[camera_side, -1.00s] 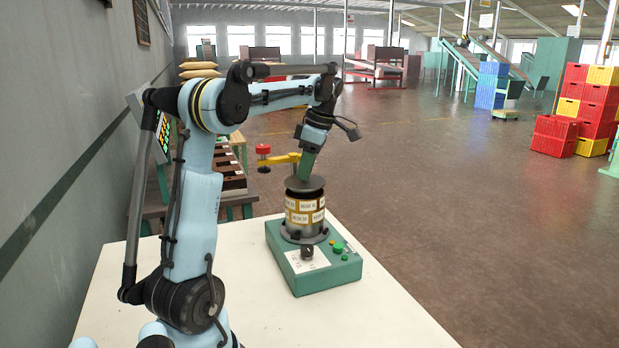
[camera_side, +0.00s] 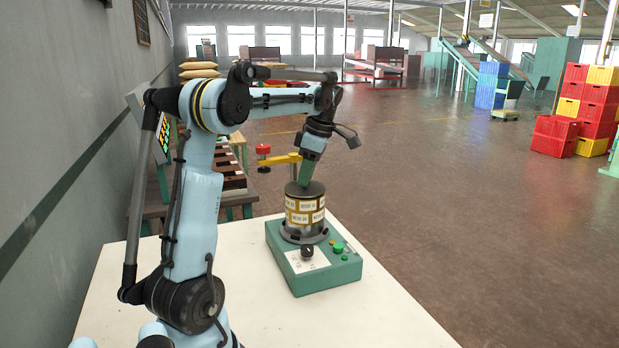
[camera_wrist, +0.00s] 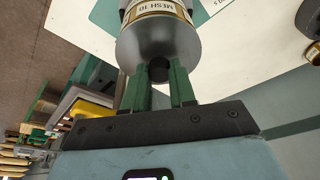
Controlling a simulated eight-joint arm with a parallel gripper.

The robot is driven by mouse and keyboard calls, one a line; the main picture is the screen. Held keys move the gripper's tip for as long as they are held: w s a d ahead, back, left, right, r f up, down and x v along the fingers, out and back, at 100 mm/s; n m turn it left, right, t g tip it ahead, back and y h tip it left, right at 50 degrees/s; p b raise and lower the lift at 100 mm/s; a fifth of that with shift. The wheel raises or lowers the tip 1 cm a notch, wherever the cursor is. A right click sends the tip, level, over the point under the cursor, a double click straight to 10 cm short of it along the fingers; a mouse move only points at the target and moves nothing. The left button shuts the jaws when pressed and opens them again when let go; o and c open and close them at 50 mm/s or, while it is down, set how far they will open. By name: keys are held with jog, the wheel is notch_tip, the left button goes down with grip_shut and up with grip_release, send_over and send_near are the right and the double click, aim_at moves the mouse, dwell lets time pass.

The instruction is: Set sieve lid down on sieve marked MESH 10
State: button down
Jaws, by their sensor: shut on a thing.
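The grey metal sieve lid (camera_side: 318,188) lies level on top of the short sieve stack in the side view, with no gap that I can make out. In the wrist view the lid (camera_wrist: 150,42) fills the top middle, with its dark knob (camera_wrist: 158,70) between my fingers. The sieve marked MESH 10 (camera_wrist: 152,9) shows just beyond the lid's rim, its label upside down.
The stack stands on a green shaker base (camera_side: 318,277) with a dark knob and green buttons, on a white table (camera_side: 380,320). A yellow arm with a red knob (camera_side: 264,150) reaches in behind the stack. The table in front of the base is clear.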

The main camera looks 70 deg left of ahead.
aim_at(320, 189)
jog(key=shift+f, duration=0.3)
jog(key=c, duration=0.8)
grip_release()
jog(key=shift+c, duration=0.2)
jog(key=v, duration=1.2)
jog(key=shift+r, duration=0.1)
